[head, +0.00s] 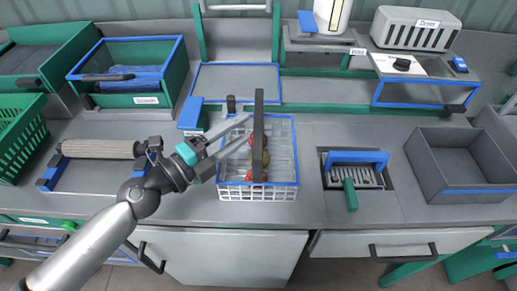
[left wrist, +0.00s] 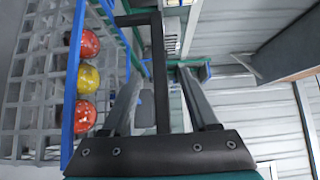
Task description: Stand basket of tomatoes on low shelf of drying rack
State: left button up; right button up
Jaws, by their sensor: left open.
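The basket (head: 257,192) is a pale wire basket with a blue rim and a dark upright handle (head: 259,105). It stands on the counter in the head view, with red and yellow tomatoes (head: 256,160) inside. In the left wrist view the basket (left wrist: 40,100) is at the left with its tomatoes (left wrist: 89,80), and the handle (left wrist: 158,60) rises ahead of the fingers. My left gripper (head: 246,132) is open, its fingers reaching to the handle; I cannot tell whether they straddle it. Behind stands a green-posted frame with a blue-edged low shelf (head: 240,90), apparently the drying rack. My right gripper is out of view.
A roller (head: 100,149) lies at left, below a green crate (head: 150,99).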

aim_at(258, 118)
pick_arm(q)
jog(key=shift+s+d+p+x, duration=0.15)
jog(key=shift+p+x, duration=0.1)
jog(key=shift+x, duration=1.05)
jog(key=shift+s+d+p+x, duration=0.15)
jog(key=shift+p+x, duration=0.1)
jog(key=shift+x, duration=1.05)
jog(key=shift+c, duration=0.3)
jog(key=shift+a, duration=0.1)
grip_shut()
